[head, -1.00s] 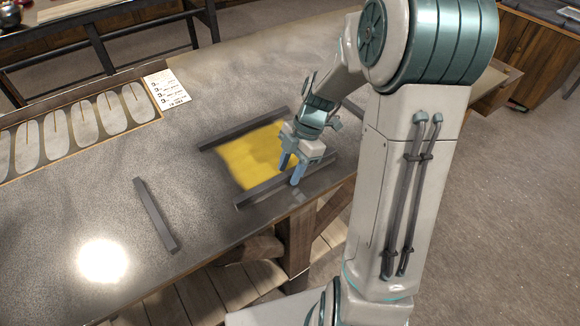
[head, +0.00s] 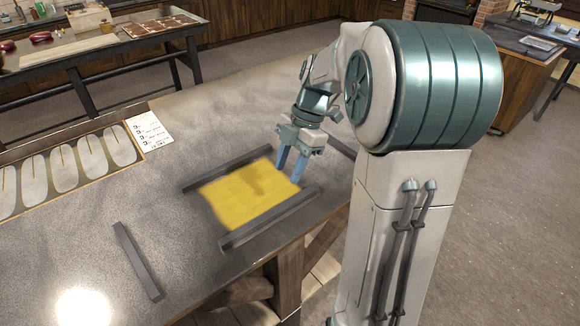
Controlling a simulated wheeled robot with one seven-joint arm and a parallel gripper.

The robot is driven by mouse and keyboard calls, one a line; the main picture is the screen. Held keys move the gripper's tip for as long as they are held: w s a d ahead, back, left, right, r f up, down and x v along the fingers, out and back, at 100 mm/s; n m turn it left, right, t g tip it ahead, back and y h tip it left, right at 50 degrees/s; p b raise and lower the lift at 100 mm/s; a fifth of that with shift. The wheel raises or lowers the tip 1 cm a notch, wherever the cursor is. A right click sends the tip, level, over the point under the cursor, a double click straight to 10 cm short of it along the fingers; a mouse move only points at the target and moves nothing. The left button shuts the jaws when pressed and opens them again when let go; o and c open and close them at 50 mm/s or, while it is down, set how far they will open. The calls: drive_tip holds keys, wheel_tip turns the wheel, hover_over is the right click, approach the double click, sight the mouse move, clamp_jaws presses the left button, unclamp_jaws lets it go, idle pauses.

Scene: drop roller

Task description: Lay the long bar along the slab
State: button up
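A yellow slab (head: 240,203) lies flat on the grey worktop. One dark bar (head: 268,217) lies along its near edge, and another dark bar (head: 228,167) lies along its far edge. Both run about parallel to the slab's sides. A third dark bar (head: 136,260) lies apart on the worktop to the left, angled away from the slab. Part of another dark strip (head: 342,147) shows at the right, beside my arm. My gripper (head: 288,172) is over the slab's right end, fingers pointing down, spread and empty. Its exact height is hard to tell.
A wooden tray (head: 140,150) with several grey oval pieces sits at the worktop's left back. A printed card (head: 149,131) lies next to it. The worktop (head: 190,245) is clear between the loose bar and the slab.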

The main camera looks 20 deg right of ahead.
drive_tip(key=s+a+m+t+h, duration=0.2)
drive_tip(key=s+m, duration=0.6)
drive_tip(key=m, duration=0.2)
drive_tip(key=s+a+m+t+h, duration=0.2)
drive_tip(key=s+m, duration=0.5)
drive_tip(key=m, duration=0.4)
drive_tip(key=shift+s+a+r+m+t, duration=0.25)
drive_tip(key=shift+s+r+m+t, duration=0.05)
drive_tip(key=shift+s, duration=0.1)
